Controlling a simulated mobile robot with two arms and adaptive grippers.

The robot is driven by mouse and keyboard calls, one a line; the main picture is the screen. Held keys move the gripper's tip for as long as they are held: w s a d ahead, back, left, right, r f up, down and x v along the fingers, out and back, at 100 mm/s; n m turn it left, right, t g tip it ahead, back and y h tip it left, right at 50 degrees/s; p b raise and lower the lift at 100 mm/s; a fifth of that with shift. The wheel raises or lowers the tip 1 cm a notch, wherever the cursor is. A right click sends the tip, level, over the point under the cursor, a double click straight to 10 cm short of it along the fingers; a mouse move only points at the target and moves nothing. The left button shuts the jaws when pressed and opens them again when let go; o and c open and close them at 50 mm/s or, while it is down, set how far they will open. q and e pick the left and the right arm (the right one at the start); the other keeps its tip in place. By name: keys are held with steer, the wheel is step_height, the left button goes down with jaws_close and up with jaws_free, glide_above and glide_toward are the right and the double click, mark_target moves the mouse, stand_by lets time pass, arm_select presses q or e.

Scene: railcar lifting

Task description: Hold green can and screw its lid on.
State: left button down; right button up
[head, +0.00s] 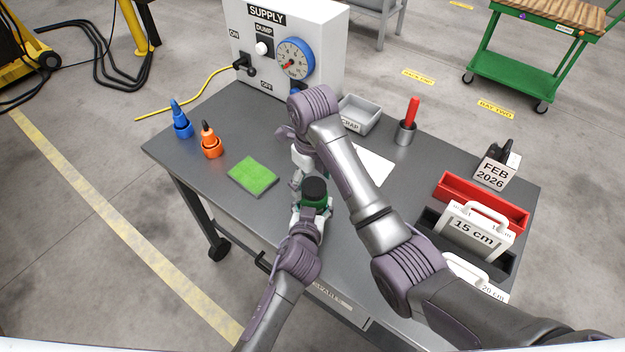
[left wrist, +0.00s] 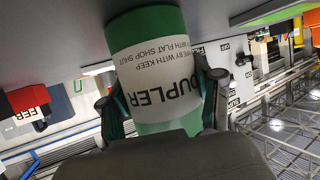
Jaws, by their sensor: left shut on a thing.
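The green can (head: 314,201) stands at the table's front middle, with a dark round top (head: 314,187) that looks like its lid; I cannot tell how firmly it sits. In the left wrist view the can (left wrist: 155,65) shows green bands and a white label with upside-down lettering. My left gripper (head: 312,212) is shut around the can, with a finger on each side. My right gripper (head: 302,165) is just behind the can, partly hidden by my right arm; its fingers are too small and covered to tell whether they hold anything.
A green pad (head: 253,177) and blue (head: 181,120) and orange (head: 210,141) bottles are on the left. A grey scrap bin (head: 358,115), a red-handled tool in a cup (head: 408,128), and a red tray (head: 480,205) are to the right. The supply box (head: 330,50) stands at the back.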

steer(key=shift+d, duration=0.1)
